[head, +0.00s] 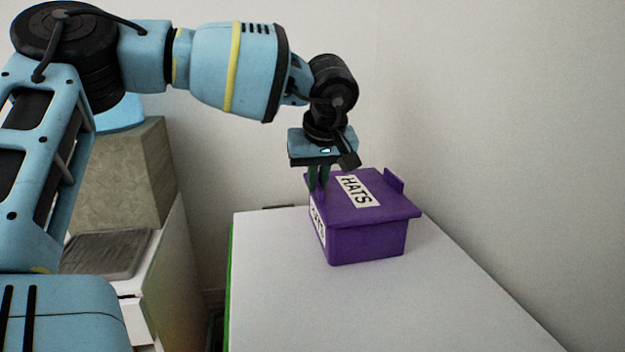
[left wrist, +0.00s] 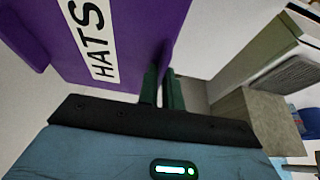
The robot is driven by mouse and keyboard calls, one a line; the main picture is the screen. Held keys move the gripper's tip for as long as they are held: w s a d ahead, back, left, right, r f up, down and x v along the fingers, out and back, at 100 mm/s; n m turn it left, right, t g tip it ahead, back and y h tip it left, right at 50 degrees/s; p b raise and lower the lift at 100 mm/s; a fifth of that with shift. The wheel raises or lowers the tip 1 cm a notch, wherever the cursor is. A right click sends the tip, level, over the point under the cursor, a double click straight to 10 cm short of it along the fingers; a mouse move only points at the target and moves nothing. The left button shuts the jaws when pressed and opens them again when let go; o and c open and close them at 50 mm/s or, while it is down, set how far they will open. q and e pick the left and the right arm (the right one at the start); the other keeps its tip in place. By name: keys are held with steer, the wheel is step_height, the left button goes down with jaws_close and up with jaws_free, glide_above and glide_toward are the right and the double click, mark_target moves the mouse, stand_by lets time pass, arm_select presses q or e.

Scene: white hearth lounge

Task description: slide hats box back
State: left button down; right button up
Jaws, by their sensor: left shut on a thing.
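The purple hats box (head: 365,240) stands upright on the white surface (head: 300,305), near its far end, with its lid on. White labels reading HATS show on the lid and on the left side. My left gripper (head: 317,190) points down at the box's left far edge and is shut on a purple part there, likely a lid tab. In the left wrist view the fingers (left wrist: 163,88) close at the edge of the purple box (left wrist: 145,30), beside its HATS label. What exactly lies between the fingertips is partly hidden. My right gripper is not in view.
White walls (head: 500,140) stand behind and to the right of the surface. The surface is clear in front of the box. At the left, beyond a gap, a grey-brown block (head: 130,180) stands on a white cabinet beside a dark slatted panel (head: 105,254).

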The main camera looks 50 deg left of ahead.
arm_select(q)
steer(key=shift+w+d, duration=0.45)
steer(key=shift+w, duration=0.35)
steer(key=c, duration=1.5)
jaws_free()
